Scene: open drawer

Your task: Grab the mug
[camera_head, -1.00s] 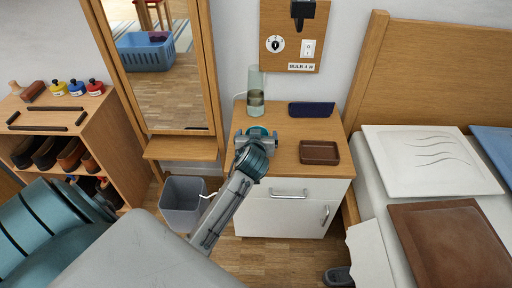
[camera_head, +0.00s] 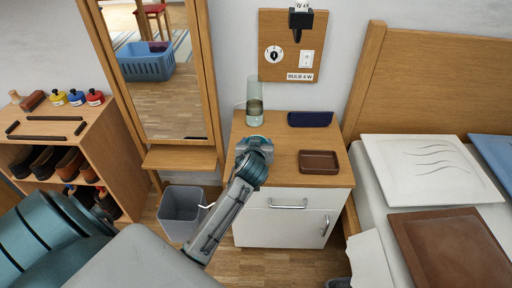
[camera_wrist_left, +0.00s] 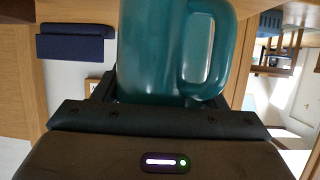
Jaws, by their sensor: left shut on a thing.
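The teal mug (camera_wrist_left: 150,55) fills the upper middle of the left wrist view, with its handle on the right side. My left gripper (camera_wrist_left: 165,98) is shut on the mug there. In the head view my left gripper (camera_head: 254,148) is over the left part of the wooden top of the nightstand (camera_head: 283,160). Only a sliver of the mug (camera_head: 257,139) shows there behind the gripper. I cannot tell from these views whether the mug touches the top. My right gripper is not in view.
On the nightstand are a glass carafe (camera_head: 254,105), a dark blue case (camera_head: 310,119) and a brown tray (camera_head: 318,162). A grey bin (camera_head: 181,210) stands at left, below a mirror (camera_head: 160,75). The bed is at right.

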